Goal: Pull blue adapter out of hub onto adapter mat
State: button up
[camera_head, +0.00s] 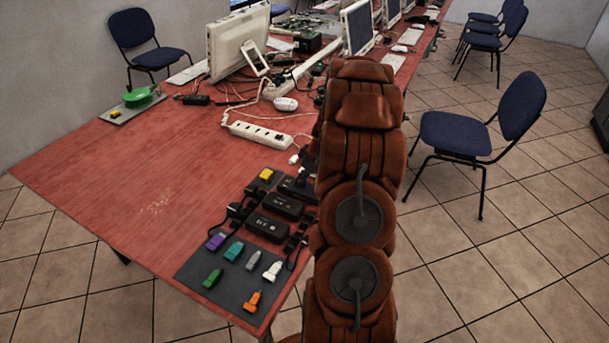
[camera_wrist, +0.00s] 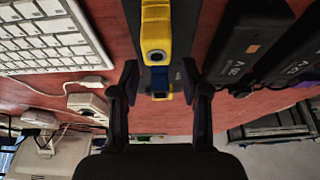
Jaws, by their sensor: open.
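In the wrist view my gripper (camera_wrist: 160,66) is open. A yellow block with a round opening (camera_wrist: 156,30) stands between and above the fingertips in the picture. Below it, between the fingers, is a small dark blue-grey piece (camera_wrist: 160,78) with a yellow end; I cannot tell whether this is the blue adapter. In the head view my arm hides the gripper and the table near it, and no hub is clearly identifiable. The dark adapter mat (camera_head: 232,287) lies at the table's near corner, holding several adapters, including a teal one (camera_head: 234,250), but no clearly blue one.
Black power bricks (camera_head: 268,226) with cables lie beside the mat; labelled ones (camera_wrist: 232,50) show right of my gripper. A keyboard (camera_wrist: 50,35) is at its left. A white power strip (camera_head: 262,133) and monitors stand farther back. The table's left side (camera_head: 150,170) is clear.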

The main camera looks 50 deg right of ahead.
grip_shut()
dwell(0.6)
